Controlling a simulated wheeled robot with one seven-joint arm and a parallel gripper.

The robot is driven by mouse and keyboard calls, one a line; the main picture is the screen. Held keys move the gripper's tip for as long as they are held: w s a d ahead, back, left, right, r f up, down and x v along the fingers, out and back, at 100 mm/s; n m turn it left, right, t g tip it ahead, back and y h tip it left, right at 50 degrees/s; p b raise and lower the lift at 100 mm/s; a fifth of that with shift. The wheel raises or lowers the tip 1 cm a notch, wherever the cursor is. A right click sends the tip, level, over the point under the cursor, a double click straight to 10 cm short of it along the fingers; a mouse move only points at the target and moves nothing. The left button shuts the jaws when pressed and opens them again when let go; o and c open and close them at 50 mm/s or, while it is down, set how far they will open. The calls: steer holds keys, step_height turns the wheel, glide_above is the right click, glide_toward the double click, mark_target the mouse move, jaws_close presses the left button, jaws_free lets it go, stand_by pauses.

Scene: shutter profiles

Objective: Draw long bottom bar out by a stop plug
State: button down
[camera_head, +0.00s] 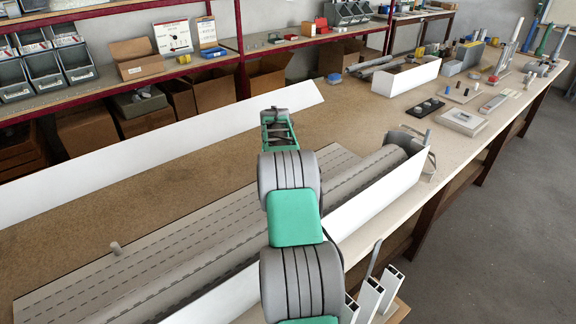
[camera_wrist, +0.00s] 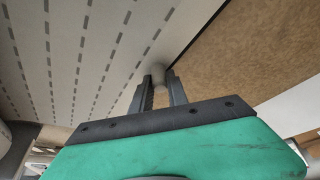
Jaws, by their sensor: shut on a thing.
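My gripper (camera_wrist: 159,88) is shut on a grey rounded stop plug (camera_wrist: 158,73) in the wrist view. The plug sits at the edge of the pale slotted shutter curtain (camera_wrist: 95,50). A plain light strip along that edge, seemingly the long bottom bar (camera_wrist: 192,38), meets the brown bench top. My arm crosses the middle of the head view and hides the held plug and the fingertips there.
A grey shutter roll (camera_head: 350,180) lies along the near side, between white walls. A long white panel (camera_head: 150,145) stands behind the curtain, with bare bench (camera_head: 190,170) between. Small parts and a white box (camera_head: 405,78) occupy the right end. White profiles (camera_head: 370,298) stand below the front edge.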

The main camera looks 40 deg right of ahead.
steer(key=c, duration=1.3)
jaws_free()
steer(key=b+v, duration=0.1)
steer(key=v, duration=0.6)
steer(key=shift+s+a+r, duration=0.1)
steer(key=shift+r, duration=0.3)
